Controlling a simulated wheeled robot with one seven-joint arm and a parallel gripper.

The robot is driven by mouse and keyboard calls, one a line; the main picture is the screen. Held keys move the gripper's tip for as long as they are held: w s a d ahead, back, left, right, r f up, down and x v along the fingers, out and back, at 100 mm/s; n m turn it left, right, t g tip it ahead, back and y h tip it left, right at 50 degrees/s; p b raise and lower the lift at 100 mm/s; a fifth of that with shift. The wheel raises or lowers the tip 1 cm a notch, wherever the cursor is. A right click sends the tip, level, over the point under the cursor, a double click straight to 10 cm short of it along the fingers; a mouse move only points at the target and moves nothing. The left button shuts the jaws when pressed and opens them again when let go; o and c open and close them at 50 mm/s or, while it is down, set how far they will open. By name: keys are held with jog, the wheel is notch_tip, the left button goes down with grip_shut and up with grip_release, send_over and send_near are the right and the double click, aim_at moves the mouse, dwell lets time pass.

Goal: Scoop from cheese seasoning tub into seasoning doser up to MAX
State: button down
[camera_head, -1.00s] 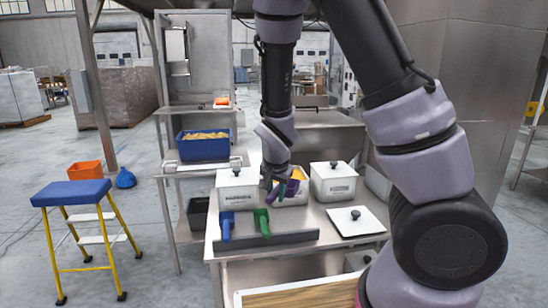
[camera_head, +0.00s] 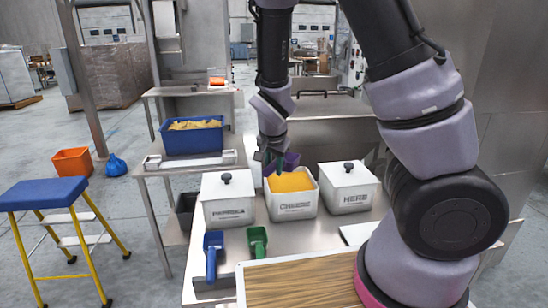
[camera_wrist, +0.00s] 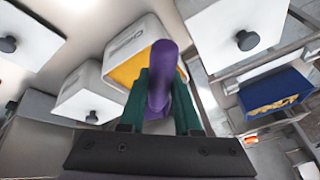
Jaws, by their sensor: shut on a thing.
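The white CHEESE tub (camera_head: 291,211) stands open between two lidded tubs and holds orange seasoning (camera_head: 290,182). My gripper (camera_head: 276,163) is over the back left edge of this tub, shut on a purple scoop (camera_head: 291,160). The wrist view shows the scoop's purple handle (camera_wrist: 160,80) between my green fingers. The tub (camera_wrist: 137,45) is just beyond it. The scoop's bowl is mostly hidden, so I cannot tell whether it carries seasoning. I cannot clearly identify the seasoning doser or its MAX mark.
Lidded PAPRIKA (camera_head: 229,208) and HERB (camera_head: 349,198) tubs flank the cheese tub. Blue (camera_head: 212,250) and green (camera_head: 257,240) scoops are in front. A white lid (camera_head: 356,233) lies at right, partly hidden by my arm. A blue bin (camera_head: 193,142) stands behind; a blue-topped step stool (camera_head: 45,193) stands left.

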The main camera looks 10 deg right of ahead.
jog(key=shift+w+d, duration=0.15)
jog(key=shift+w, duration=0.2)
jog(key=shift+w+d+r+g+y, duration=0.1)
jog(key=shift+w+d+g+y, duration=0.15)
jog(key=shift+w+g+y, duration=0.2)
jog(key=shift+w+d+r+m+g+y, duration=0.1)
jog(key=shift+w+d+g+y, duration=0.25)
jog(key=shift+g, duration=0.25)
jog(key=shift+w+d+m+g+y, duration=0.1)
jog(key=shift+w+d+g+y, duration=0.15)
jog(key=shift+w+g+y, duration=0.3)
jog(key=shift+w+d+r+m+g+y, duration=0.1)
jog(key=shift+w+d+g+y, duration=0.2)
jog(key=shift+g, duration=0.4)
jog(key=shift+w+d+f+g+y, duration=0.1)
jog(key=shift+w+d+g+y, duration=0.15)
jog(key=shift+g+y, duration=0.3)
jog(key=shift+f, duration=0.75)
notch_tip(320, 180, down, 7)
jog(key=t+h, duration=0.2)
jog(key=shift+r, duration=0.2)
jog(key=shift+t, duration=0.25)
